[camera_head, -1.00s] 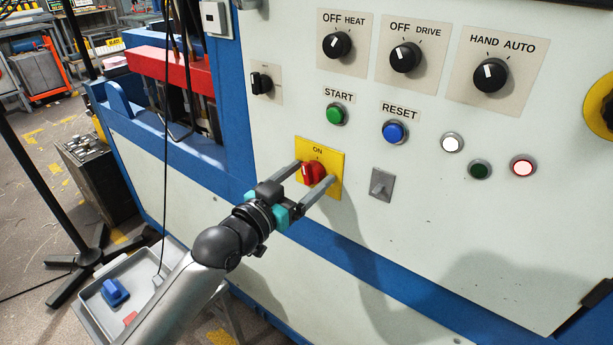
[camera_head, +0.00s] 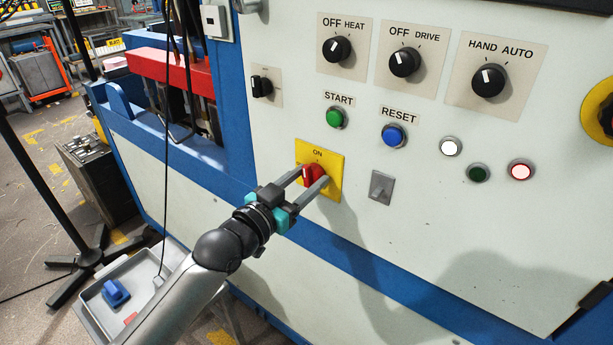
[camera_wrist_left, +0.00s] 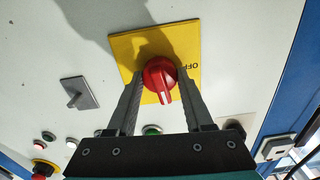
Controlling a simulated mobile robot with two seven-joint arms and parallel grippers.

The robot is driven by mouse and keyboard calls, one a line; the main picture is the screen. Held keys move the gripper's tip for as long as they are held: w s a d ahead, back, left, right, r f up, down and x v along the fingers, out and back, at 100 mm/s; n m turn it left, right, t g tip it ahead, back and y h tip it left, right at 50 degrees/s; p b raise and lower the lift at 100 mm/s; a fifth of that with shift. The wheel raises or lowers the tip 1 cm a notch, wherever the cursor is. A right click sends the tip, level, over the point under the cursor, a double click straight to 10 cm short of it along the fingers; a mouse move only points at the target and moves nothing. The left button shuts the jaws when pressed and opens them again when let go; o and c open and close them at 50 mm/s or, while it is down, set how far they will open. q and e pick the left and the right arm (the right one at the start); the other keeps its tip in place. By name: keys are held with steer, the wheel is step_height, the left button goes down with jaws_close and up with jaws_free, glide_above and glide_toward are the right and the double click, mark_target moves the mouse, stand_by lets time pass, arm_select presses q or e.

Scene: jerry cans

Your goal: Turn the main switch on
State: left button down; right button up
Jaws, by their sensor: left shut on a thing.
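The main switch is a red knob (camera_head: 307,175) on a yellow plate (camera_head: 333,162) marked ON at its top, on the pale machine panel. My left gripper (camera_head: 311,176) reaches it from the lower left, its two fingers shut on the knob. In the left wrist view the red knob (camera_wrist_left: 158,72) sits between the fingers, its ridge pointing down in the picture, and an upside-down OFF shows on the plate's right side (camera_wrist_left: 188,50). The fingers partly hide the knob in the head view. My right gripper is in neither view.
A green START button (camera_head: 337,117), a blue RESET button (camera_head: 394,135) and a grey toggle switch (camera_head: 381,187) are nearby. Black selector knobs sit above, including HEAT (camera_head: 336,48). The panel below the switch is bare. A grey tray (camera_head: 97,306) is at lower left.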

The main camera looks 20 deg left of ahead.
arm_select(q)
steer(key=shift+r+m+p, duration=0.1)
steer(key=shift+m+p, duration=0.45)
steer(key=shift+m, duration=0.05)
steer(key=shift+c, duration=1.5)
jaws_free()
steer(key=p+v, duration=0.1)
steer(key=v, duration=1.4)
steer(key=shift+p, duration=0.3)
steer(key=shift+s, duration=0.1)
